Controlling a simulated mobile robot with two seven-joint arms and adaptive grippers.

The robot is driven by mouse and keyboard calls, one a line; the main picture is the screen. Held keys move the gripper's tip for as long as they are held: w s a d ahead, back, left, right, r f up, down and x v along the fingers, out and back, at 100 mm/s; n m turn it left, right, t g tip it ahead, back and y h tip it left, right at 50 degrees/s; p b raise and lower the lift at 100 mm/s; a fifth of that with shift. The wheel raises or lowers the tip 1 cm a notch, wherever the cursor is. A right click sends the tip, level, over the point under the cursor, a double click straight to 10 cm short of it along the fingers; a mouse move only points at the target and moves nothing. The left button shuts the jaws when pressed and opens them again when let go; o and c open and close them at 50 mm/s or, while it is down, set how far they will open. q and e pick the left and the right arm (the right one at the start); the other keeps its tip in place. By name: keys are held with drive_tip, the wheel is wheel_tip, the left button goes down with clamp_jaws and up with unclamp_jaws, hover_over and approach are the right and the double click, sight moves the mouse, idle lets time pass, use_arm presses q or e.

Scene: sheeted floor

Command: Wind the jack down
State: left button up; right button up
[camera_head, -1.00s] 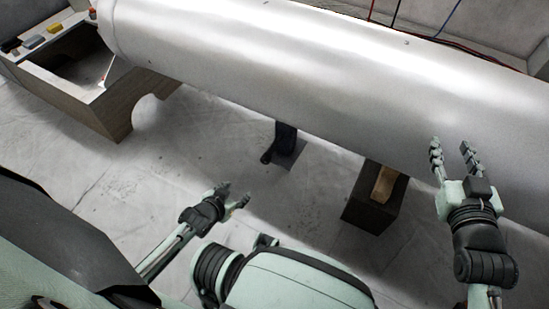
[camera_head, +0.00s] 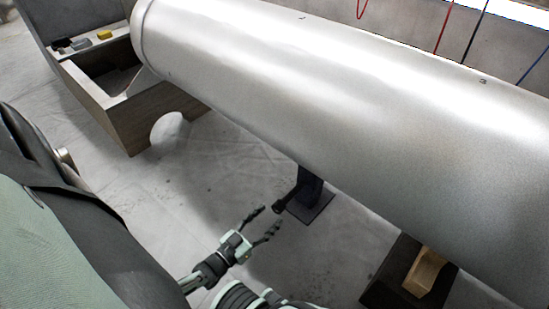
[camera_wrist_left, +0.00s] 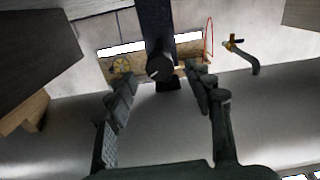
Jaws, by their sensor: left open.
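The jack (camera_head: 309,190) is a dark post on a flat dark base plate, standing on the floor under the big metal cylinder (camera_head: 330,85). Its top is hidden behind the cylinder. A dark handle with a round end (camera_head: 280,207) sticks out from its left side. In the left wrist view the jack (camera_wrist_left: 155,25) is a dark column, with the round handle end (camera_wrist_left: 160,68) between the fingers. My left gripper (camera_head: 271,216) is open and empty, its fingertips just short of the handle in the head view. My right gripper is out of view.
A wooden cradle block on a dark base (camera_head: 425,272) stands under the cylinder at right. A wooden box-like support (camera_head: 140,120) stands at the cylinder's left end, with small items on a ledge behind. The floor left of the jack is clear.

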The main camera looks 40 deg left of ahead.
sight(275, 210)
use_arm(q)
drive_tip(key=shift+w+d, duration=0.15)
drive_tip(key=shift+w, duration=1.35)
drive_tip(key=shift+c, duration=0.5)
drive_tip(key=c, duration=1.1)
drive_tip(key=shift+o, duration=0.2)
drive_tip(key=shift+n, duration=0.4)
drive_tip(key=n, duration=0.4)
drive_tip(key=shift+n, duration=0.3)
drive_tip(key=n, duration=0.5)
drive_tip(key=shift+n, duration=0.4)
